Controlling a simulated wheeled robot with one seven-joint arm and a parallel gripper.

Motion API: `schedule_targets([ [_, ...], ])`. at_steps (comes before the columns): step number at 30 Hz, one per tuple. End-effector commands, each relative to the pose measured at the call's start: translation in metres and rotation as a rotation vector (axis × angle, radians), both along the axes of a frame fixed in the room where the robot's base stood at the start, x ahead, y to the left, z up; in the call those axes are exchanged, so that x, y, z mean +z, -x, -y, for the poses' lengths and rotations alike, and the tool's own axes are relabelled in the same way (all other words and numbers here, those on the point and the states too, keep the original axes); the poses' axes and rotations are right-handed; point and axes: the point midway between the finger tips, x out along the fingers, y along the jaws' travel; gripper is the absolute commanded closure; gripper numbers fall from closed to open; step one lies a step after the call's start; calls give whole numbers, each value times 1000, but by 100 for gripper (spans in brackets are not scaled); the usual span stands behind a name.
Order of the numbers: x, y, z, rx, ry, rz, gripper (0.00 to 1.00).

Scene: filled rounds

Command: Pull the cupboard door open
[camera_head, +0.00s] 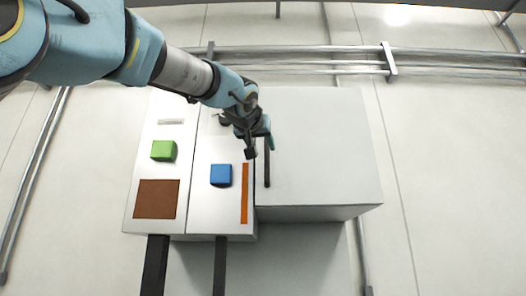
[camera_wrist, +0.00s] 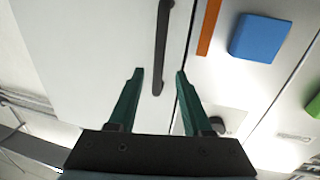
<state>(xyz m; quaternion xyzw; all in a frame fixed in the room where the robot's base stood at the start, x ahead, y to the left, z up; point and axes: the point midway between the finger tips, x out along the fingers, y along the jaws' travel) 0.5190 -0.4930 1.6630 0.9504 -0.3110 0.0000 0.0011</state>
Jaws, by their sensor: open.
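The cupboard door (camera_head: 325,150) is a plain white panel on the right part of the wall cabinet. It looks shut. Its dark upright bar handle (camera_head: 267,172) is near the door's left edge. My gripper (camera_head: 261,149) is at the handle's upper end, with its fingers apart. In the wrist view, the teal fingertips of my gripper (camera_wrist: 158,74) stand on either side of one end of the handle (camera_wrist: 162,40), with gaps at both sides. I cannot tell how deep the bar sits between them. The white door (camera_wrist: 90,60) fills the left of that view.
Left of the door, a white panel carries a blue block (camera_head: 221,175) and an orange strip (camera_head: 245,194). Farther left are a green block (camera_head: 163,150) and a brown square (camera_head: 157,199). Grey pipes (camera_head: 330,54) run along the wall. The area right of the cabinet is clear.

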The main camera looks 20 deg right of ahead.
Motion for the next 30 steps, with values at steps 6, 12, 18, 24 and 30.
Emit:
schedule_targets([
  [6,3,-32,23,0,-2,-2,50],
  [12,1,-47,34,1,-1,-2,50],
  [18,0,-50,37,0,0,0,50],
  [24,0,-50,37,0,0,0,56],
  [30,0,-50,37,0,-1,-1,78],
])
